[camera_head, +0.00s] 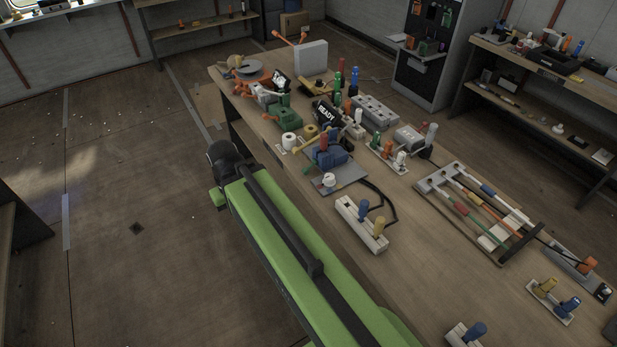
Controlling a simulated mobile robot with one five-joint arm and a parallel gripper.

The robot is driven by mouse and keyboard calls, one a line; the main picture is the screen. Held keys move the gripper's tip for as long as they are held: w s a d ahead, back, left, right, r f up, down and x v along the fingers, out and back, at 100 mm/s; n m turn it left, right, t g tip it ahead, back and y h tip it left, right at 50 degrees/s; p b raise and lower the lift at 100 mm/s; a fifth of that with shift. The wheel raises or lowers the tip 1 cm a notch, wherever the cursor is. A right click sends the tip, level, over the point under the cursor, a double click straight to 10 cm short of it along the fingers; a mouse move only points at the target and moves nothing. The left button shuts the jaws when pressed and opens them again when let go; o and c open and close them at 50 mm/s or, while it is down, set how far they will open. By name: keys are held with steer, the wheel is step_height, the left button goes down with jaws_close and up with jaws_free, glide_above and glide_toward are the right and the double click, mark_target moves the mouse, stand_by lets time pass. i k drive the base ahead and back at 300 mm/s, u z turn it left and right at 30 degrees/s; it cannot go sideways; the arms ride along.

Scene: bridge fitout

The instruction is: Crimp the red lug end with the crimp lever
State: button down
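A rack (503,258) at the right of the workbench holds several rods or cables with coloured parts. One has a red part (461,208), which may be the red lug end; blue and orange ones lie beside it. A blue device (328,153) stands on a grey plate (347,178) mid-bench, with a yellow bar (306,140) angled across it. It may be the crimp tool and lever, but I cannot be sure. My green arm reaches from the bottom edge along the bench's left side.
The workbench (420,290) is crowded at its far end with coloured pegs, blocks and a black READY sign (326,114). A white block (361,224) with blue and yellow pegs sits near the front edge. The floor (110,240) to the left is open. Shelving stands at the right.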

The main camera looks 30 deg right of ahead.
mark_target(296, 152)
steer(key=z, duration=0.05)
steer(key=k, duration=0.5)
steer(key=u, duration=0.5)
steer(key=i, duration=1.4)
steer(key=u, duration=0.55)
steer(key=i, duration=0.4)
steer(key=z, duration=0.2)
steer(key=k, duration=0.35)
steer(key=u, duration=0.2)
